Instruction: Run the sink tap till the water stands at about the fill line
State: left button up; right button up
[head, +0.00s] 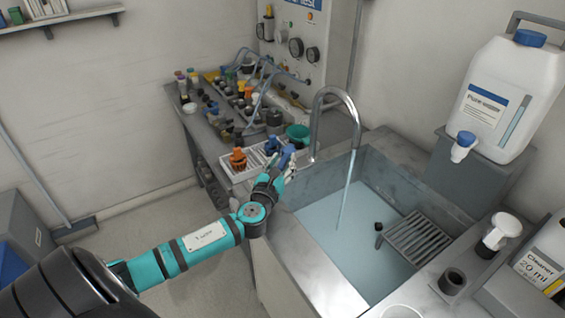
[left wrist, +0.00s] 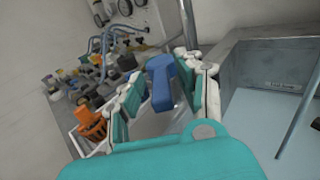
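The curved metal tap (head: 338,92) runs a stream of water (head: 348,190) into the sink (head: 300,262). Pale blue water (head: 330,232) covers the basin floor, its surface below the rim. A small marking (left wrist: 283,86) is on the inner sink wall in the left wrist view, a little above the water; its lettering is too small to read. The blue tap handle (left wrist: 160,84) stands between the fingers of my left gripper (left wrist: 160,92), with a gap visible on its left side. The left gripper also shows beside the sink in the head view (head: 284,162). My right gripper is out of view.
A rack (head: 417,238) sits at the sink's right side. A white water canister (head: 508,95) stands behind right. Bottles and an orange-capped item (head: 238,160) crowd the bench left of the tap. Floor left of the bench is clear.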

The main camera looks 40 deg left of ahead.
pick_arm(q)
jog(key=v, duration=1.2)
dwell(6.8)
